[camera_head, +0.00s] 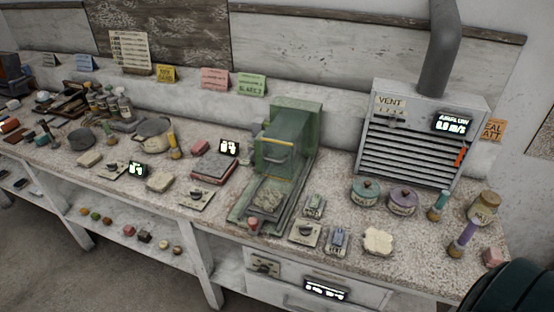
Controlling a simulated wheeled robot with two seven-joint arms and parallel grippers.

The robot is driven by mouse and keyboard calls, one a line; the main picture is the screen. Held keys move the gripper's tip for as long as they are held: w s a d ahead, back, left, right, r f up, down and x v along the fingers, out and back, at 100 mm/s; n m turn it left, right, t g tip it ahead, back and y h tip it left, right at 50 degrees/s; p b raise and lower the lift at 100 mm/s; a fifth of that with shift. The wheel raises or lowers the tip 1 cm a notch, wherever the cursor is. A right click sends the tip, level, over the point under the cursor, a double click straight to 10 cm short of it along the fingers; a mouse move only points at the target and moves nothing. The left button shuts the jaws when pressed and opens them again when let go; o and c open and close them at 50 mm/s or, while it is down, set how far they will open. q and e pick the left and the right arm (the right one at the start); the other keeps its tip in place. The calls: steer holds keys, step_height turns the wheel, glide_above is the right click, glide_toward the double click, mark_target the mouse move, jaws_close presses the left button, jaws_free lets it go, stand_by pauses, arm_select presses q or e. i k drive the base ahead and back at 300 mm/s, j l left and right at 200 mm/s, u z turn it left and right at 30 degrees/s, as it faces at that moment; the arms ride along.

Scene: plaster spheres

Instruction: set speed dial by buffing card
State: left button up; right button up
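Several dial plates with dark knobs lie along the bench: one at left (113,169), one in the middle (195,199), one right of the green machine (305,233), and one on the drawer front below (264,265). I cannot tell which is the speed dial. Several small cards stand along the back ledge: a yellow card (165,74), a pink card (214,79), a green card (251,85) and a blue card (86,63). Their print is too small to tell which is the buffing card. Neither gripper is in view.
A green machine (285,140) stands mid-bench. A vent box (420,130) with a lit display stands at right. A lower shelf (120,225) holds small balls and blocks.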

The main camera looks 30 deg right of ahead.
mark_target(305, 230)
steer(key=z, duration=1.15)
steer(key=l+u, duration=0.35)
steer(key=l, duration=0.2)
steer(key=k+l+u, duration=0.1)
steer(key=l+u, duration=0.2)
steer(key=l, duration=0.2)
steer(key=k+l+u, duration=0.15)
steer(key=l+u, duration=0.2)
steer(key=l, duration=0.15)
